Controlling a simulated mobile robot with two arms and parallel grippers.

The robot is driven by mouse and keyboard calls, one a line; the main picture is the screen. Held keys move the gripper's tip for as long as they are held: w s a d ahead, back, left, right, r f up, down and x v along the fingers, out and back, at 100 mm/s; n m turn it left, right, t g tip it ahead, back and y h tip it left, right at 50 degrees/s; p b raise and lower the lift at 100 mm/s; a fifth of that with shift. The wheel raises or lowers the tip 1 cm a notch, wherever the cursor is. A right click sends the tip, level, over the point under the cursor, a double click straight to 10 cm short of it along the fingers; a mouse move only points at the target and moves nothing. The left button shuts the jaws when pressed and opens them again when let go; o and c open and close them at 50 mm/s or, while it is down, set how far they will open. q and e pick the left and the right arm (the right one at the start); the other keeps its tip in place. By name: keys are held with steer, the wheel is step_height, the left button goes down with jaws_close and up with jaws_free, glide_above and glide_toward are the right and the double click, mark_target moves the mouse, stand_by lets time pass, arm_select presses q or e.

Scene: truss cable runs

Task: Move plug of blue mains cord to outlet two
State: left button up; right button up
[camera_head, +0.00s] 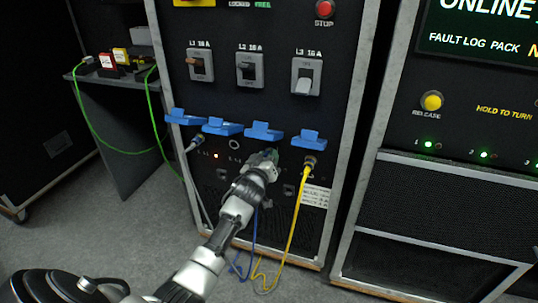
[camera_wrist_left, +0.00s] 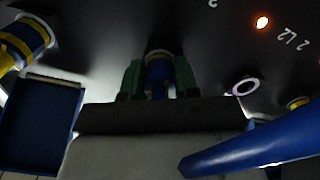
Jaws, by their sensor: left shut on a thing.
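My left gripper (camera_head: 268,157) reaches the panel at the third position in the outlet row. In the left wrist view its green fingers (camera_wrist_left: 159,80) are shut on the plug (camera_wrist_left: 158,66) of the blue cord, which has a blue and yellow band. The blue cord (camera_head: 254,232) hangs below the gripper to the floor. The plug is close to the panel; whether it is seated in an outlet is hidden. Outlet two (camera_head: 234,144) is an empty ring left of the gripper, under a raised blue flap (camera_head: 222,126). The ring also shows in the wrist view (camera_wrist_left: 245,87). My right gripper is not visible.
A yellow cord's plug (camera_head: 309,162) sits in the outlet to the right, and a grey cord's plug (camera_head: 195,142) in the leftmost one. Raised blue flaps overhang the row, including one above my gripper (camera_head: 264,131). An orange lamp (camera_head: 215,156) glows below outlet two.

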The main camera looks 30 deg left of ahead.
arm_select(q)
steer(key=shift+r+n, duration=0.1)
steer(key=shift+n, duration=0.3)
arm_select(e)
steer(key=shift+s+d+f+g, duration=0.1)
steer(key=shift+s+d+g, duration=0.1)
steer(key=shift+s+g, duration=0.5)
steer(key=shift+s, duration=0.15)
arm_select(q)
steer(key=shift+r+n+p, duration=0.1)
steer(key=shift+n+p, duration=0.6)
steer(key=shift+n, duration=0.7)
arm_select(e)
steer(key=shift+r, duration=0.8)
